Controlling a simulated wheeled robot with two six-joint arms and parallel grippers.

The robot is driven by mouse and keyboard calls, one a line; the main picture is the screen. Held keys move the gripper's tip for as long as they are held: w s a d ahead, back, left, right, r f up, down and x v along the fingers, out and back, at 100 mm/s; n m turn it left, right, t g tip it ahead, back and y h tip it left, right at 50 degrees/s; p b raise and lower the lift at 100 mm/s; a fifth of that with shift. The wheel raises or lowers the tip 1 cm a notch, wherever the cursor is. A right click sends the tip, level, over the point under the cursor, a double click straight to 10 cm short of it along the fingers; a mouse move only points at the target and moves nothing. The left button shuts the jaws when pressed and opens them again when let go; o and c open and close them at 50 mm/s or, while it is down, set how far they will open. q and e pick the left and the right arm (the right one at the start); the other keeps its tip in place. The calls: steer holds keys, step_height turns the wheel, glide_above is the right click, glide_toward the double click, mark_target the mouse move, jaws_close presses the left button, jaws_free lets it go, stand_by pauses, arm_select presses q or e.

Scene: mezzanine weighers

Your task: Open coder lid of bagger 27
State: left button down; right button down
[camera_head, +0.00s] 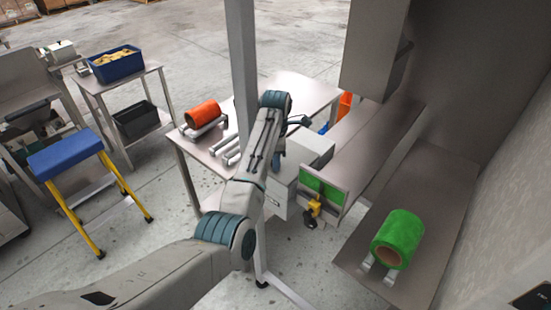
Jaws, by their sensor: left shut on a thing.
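A pale grey box (312,153), which looks like the coder, stands beside the bagger's steel chute (365,150). My left arm reaches up from the lower left and bends over at the wrist by this box. My left gripper (299,122) is at the far left edge of the box, small and partly covered by my own arm. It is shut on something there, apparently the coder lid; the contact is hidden. I cannot tell how far the lid is raised. No bagger number is readable. My right gripper is out of view.
A grey post (242,70) rises close behind my arm. An orange roll (202,113) lies on the steel table's left end. A green roll (398,238) sits on the right bench. A blue-topped yellow stool (65,152) stands left. Open floor lies beyond.

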arm_select(q)
steer(key=shift+w+d+r+g+y, duration=0.15)
steer(key=shift+r+g+y, duration=0.1)
steer(key=shift+r, duration=0.15)
steer(key=shift+w+d+r+g+y, duration=0.15)
steer(key=shift+r+g, duration=0.1)
steer(key=shift+r, duration=0.15)
steer(key=shift+w+r+g+b, duration=0.2)
steer(key=shift+r+g+b, duration=0.15)
steer(key=shift+b, duration=0.2)
steer(key=shift+w+d+r+y, duration=0.15)
steer(key=shift+r+y, duration=0.25)
steer(key=shift+r, duration=0.05)
steer(key=shift+r+g+b, duration=0.15)
steer(key=shift+g+b, duration=0.1)
steer(key=shift+b, duration=0.05)
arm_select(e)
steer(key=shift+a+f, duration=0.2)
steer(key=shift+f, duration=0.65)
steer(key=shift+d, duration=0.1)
arm_select(q)
steer(key=c, duration=1.1)
jaws_free()
steer(key=shift+o, duration=0.2)
